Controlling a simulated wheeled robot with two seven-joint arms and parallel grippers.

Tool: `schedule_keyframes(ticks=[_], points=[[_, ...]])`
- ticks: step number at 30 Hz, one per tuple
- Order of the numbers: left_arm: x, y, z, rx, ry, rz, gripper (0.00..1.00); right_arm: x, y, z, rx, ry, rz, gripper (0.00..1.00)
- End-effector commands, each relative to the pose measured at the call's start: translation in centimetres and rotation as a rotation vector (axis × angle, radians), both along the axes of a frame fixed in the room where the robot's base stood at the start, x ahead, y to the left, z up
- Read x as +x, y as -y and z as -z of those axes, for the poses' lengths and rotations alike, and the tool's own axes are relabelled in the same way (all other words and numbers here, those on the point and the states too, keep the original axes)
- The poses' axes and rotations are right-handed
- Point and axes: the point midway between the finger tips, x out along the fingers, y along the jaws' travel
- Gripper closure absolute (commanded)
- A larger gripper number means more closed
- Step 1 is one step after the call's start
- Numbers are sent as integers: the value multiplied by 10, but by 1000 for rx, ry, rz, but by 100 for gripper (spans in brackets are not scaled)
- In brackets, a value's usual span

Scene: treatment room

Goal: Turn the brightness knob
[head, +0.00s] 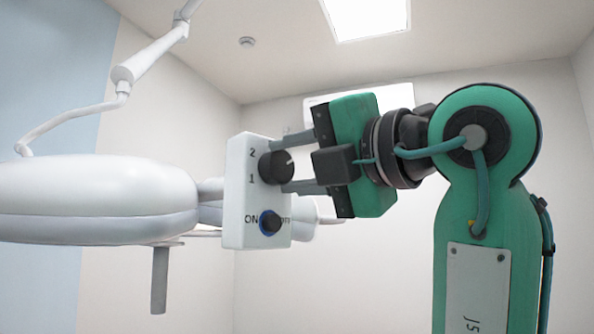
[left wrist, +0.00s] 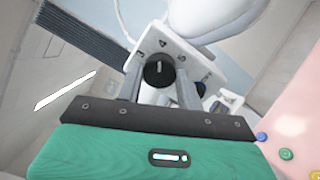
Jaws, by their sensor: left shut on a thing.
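A white control box (head: 238,205) carries a large black knob (head: 274,168) beside the marks 1 and 2. Below it is a smaller dark ON switch knob (head: 269,223) with a blue ring. My left gripper (head: 283,165) is shut on the large knob, one finger above it and one below. In the left wrist view the knob (left wrist: 159,70) sits between the two grey fingers of this gripper (left wrist: 160,68). A short white line shows on the knob's face. My right gripper is in neither view.
The box is joined to a rounded white lamp body (head: 95,195), with a handle (head: 160,280) hanging below it. A white jointed arm (head: 150,58) rises above the lamp at upper left. The space below the box looks clear.

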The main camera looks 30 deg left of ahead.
Motion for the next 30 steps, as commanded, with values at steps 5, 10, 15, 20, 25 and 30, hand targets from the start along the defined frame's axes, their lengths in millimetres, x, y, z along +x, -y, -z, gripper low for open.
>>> schedule_keyframes(ticks=[5,10,15,20,25,30], points=[[0,0,2,32,-162,0,86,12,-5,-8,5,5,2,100],[-1,0,2,65,-321,0,86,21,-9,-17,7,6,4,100],[-1,0,2,98,-478,1,86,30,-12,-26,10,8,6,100],[-1,0,2,128,-625,1,86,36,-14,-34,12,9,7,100],[-2,0,2,159,-775,0,86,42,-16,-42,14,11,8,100],[-2,0,2,185,-903,0,86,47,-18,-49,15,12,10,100]])
